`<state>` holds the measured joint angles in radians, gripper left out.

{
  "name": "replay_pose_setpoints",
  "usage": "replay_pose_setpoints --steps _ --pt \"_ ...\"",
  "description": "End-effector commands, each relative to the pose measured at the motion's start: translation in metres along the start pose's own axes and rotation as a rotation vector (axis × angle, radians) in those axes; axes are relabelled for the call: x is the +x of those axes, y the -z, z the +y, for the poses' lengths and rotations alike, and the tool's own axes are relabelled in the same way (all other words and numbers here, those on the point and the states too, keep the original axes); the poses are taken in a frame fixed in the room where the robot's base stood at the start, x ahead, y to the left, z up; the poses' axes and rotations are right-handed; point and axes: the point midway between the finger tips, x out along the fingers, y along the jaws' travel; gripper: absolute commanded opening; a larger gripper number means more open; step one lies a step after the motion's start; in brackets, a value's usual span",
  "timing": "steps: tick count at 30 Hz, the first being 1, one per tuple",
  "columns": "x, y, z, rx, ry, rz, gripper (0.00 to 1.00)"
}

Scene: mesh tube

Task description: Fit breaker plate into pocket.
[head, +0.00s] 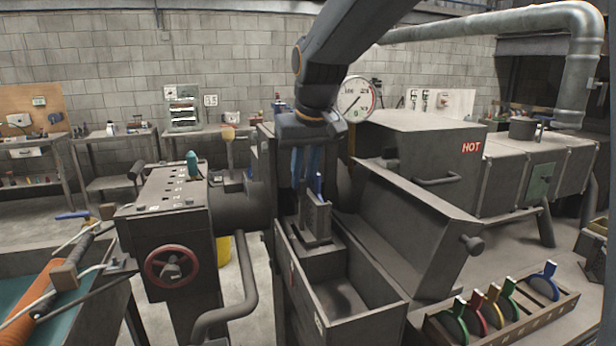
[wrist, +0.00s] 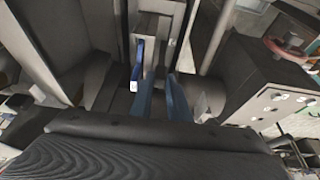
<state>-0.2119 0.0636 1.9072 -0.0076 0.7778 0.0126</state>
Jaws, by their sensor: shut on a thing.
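My gripper (head: 307,182) points down with its two blue fingers at an upright grey block (head: 317,215). A narrow blue piece (head: 319,184) stands at the top of this block. In the wrist view the fingers (wrist: 162,84) are close together, and the blue piece (wrist: 138,62) with a pale end lies just left of them, in front of the grey block (wrist: 152,27). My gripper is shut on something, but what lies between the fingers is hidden. I cannot make out the breaker plate or the pocket for certain.
An open grey trough (head: 375,305) lies below the block, with a sloping bin (head: 415,240) to its right. A rack (head: 535,315) holds several discs with coloured handles at lower right. A grey cabinet with a red handwheel (head: 172,268) stands left. A hot housing (head: 420,150) stands behind.

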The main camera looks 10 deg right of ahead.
Motion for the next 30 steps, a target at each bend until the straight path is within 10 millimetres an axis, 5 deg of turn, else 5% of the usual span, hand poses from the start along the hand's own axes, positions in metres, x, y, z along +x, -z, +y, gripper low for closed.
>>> replay_pose_setpoints --steps 3,30 --pt "0.001 0.01 0.0 0.0 0.0 0.004 0.0" --pt "0.066 -0.019 0.0 0.0 0.0 0.004 0.0"
